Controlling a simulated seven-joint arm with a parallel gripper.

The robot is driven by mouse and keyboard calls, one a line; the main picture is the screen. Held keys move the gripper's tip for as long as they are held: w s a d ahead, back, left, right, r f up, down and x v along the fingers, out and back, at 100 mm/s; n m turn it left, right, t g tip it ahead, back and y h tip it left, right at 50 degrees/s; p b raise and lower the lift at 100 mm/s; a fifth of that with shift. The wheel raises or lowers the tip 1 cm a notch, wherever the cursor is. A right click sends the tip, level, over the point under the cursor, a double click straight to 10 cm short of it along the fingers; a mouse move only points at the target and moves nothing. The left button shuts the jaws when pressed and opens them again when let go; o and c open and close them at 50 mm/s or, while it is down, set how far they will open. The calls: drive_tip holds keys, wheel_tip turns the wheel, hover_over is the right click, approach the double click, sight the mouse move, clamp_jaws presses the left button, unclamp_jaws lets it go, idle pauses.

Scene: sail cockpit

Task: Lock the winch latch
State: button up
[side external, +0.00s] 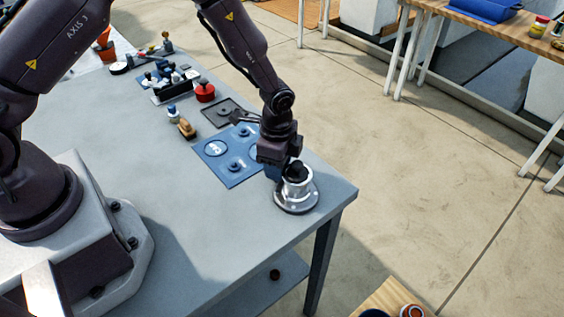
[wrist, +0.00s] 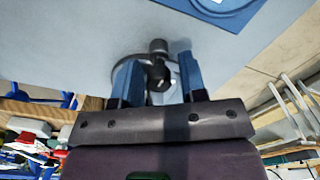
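The winch (side external: 296,194) is a silver drum on a round flanged base, near the table's right corner. A black part (side external: 297,170) sits on its top; I cannot tell whether the latch is locked. My gripper (side external: 284,174) points down right at the winch in the side view and hides part of its top. In the wrist view my gripper (wrist: 157,64) has two blue fingers spread apart. The winch's black latch part (wrist: 157,68) shows between and beyond them, with visible gaps to the fingers. The winch base (wrist: 122,70) is partly hidden behind the fingers.
A blue mat (side external: 227,172) with round recesses lies just left of the winch. The table's right edge is close to the winch. The table front is clear.

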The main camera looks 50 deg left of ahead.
drive_tip(key=shift+s+f, duration=0.1)
drive_tip(key=c, duration=0.7)
drive_tip(key=m, duration=0.8)
drive_tip(key=shift+m, duration=0.4)
drive_tip(key=m, duration=0.4)
drive_tip(key=shift+a, duration=0.1)
